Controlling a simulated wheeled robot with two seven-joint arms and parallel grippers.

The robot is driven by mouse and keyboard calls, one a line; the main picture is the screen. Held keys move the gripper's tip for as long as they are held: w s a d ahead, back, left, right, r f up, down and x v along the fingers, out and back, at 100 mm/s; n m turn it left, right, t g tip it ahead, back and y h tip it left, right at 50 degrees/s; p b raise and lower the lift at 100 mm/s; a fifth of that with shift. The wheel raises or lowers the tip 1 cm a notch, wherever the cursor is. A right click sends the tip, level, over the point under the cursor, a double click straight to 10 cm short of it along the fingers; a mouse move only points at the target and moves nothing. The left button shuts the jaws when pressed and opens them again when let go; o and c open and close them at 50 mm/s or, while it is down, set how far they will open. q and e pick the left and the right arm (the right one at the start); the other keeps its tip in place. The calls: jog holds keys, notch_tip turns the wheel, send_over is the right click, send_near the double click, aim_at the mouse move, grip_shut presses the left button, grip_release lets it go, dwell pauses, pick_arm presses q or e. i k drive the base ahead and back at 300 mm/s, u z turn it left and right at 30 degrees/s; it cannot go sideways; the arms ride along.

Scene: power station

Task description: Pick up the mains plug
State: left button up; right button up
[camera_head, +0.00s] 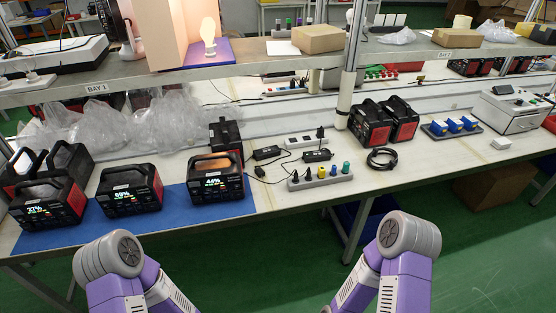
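I cannot tell for certain which item is the mains plug. A small black upright piece (320,132), which looks like a plug, stands at the right end of a white socket strip (300,142) on the bench. Two black power adapters (267,153) (317,156) with thin leads lie in front of the strip. A grey rack (322,178) with several coloured connectors lies nearer the front edge. My two purple and grey arms show at the bottom of the view, short of the bench. Neither gripper is in view.
Several black and red power stations (131,189) stand left on a blue mat (178,205). A grey post (349,75) rises behind the strip, with a shelf (265,52) overhead. A coiled black cable (382,158) lies right.

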aim_at(259, 171)
jog(key=z, duration=0.55)
jog(key=k, duration=1.3)
jog(key=z, duration=0.7)
jog(key=i, duration=1.7)
jog(key=u, duration=1.3)
jog(key=i, duration=0.95)
jog(key=u, duration=1.05)
